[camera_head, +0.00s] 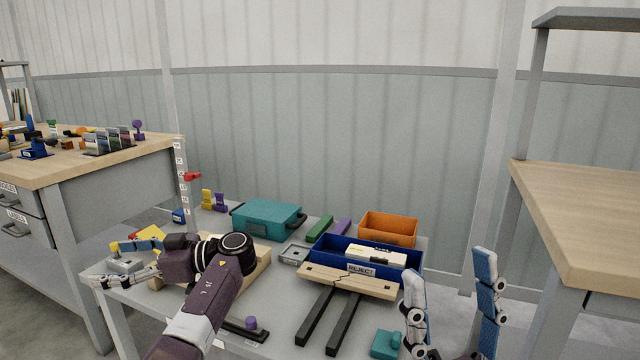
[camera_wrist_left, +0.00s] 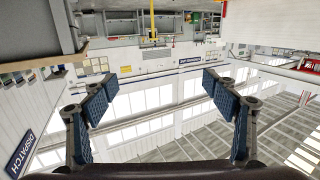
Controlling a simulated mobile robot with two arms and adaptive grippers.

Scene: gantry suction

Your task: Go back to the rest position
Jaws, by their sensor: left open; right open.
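My left gripper (camera_head: 107,264) is at the left end of the grey table (camera_head: 285,320), its dark arm reaching across the table's front left part. Its fingers are spread and point left. In the left wrist view my left gripper (camera_wrist_left: 158,84) has its two blue-padded fingers wide apart with nothing between them. My right gripper (camera_head: 449,266) is at the lower right, by the table's right end. Its two blue-padded fingers point up, wide apart and empty. The left arm hides part of a wooden block (camera_head: 262,272) behind it.
A blue REJECT bin (camera_head: 410,257) holds a white item (camera_head: 375,255) behind a cracked wooden board (camera_head: 350,284) on dark rails. A teal case (camera_head: 266,218) and orange bin (camera_head: 388,228) stand behind. Wooden benches flank left (camera_head: 90,165) and right (camera_head: 590,200). A teal block (camera_head: 384,346) lies near the right gripper.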

